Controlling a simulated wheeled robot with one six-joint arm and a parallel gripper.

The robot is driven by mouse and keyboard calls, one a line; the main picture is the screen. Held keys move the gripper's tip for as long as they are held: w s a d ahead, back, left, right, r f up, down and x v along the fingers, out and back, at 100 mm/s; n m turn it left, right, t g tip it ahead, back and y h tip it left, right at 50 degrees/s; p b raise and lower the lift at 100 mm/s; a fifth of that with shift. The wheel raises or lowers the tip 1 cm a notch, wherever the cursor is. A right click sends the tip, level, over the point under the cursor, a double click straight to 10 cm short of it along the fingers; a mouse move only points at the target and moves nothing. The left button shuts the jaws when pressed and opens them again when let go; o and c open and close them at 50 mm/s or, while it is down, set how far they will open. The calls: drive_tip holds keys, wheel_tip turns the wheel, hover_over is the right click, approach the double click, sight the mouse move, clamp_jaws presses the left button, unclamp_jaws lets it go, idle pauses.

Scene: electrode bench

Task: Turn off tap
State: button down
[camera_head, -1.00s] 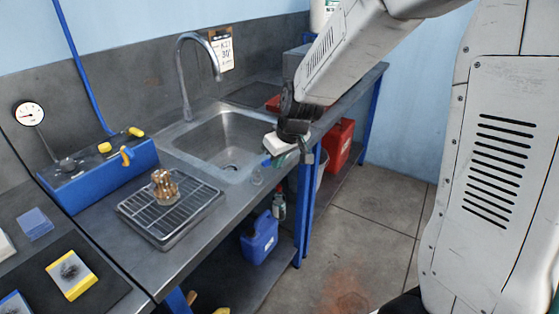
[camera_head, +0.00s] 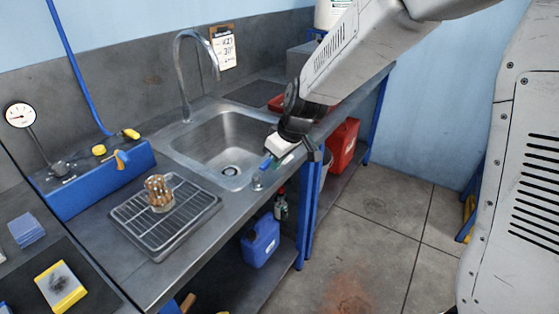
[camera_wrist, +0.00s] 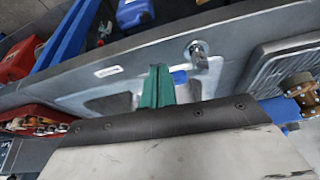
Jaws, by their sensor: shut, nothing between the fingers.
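A tall gooseneck tap (camera_head: 179,75) stands behind the steel sink (camera_head: 207,128), with its spout over the basin. I cannot make out whether water runs from it. A small metal fitting (camera_head: 257,181) stands on the sink's front rim; it also shows in the wrist view (camera_wrist: 197,52). My gripper (camera_head: 271,163) hangs over the basin's right front edge, just above and right of this fitting, and looks apart from it. In the wrist view, its green fingers (camera_wrist: 157,84) are closed together and empty, left of the fitting. A small blue piece (camera_wrist: 180,77) shows beside the fingers.
A blue canister (camera_head: 260,241) and a red container (camera_head: 341,145) sit below. The floor in front is clear.

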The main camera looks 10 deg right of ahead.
drive_tip(key=s+d+r, duration=0.6)
drive_tip(key=r, duration=0.3)
drive_tip(key=s+d+r+m+g+h, duration=0.1)
drive_tip(key=s+d+m, duration=0.3)
drive_tip(key=s, duration=0.9)
drive_tip(key=s+d+r+m+g+h, duration=0.1)
drive_tip(key=s+d+r+m, duration=0.2)
drive_tip(key=s, duration=1)
drive_tip(key=d+m, duration=0.1)
drive_tip(key=d, duration=0.1)
drive_tip(key=shift+s+d+h, duration=0.2)
drive_tip(key=shift+d+h, duration=0.2)
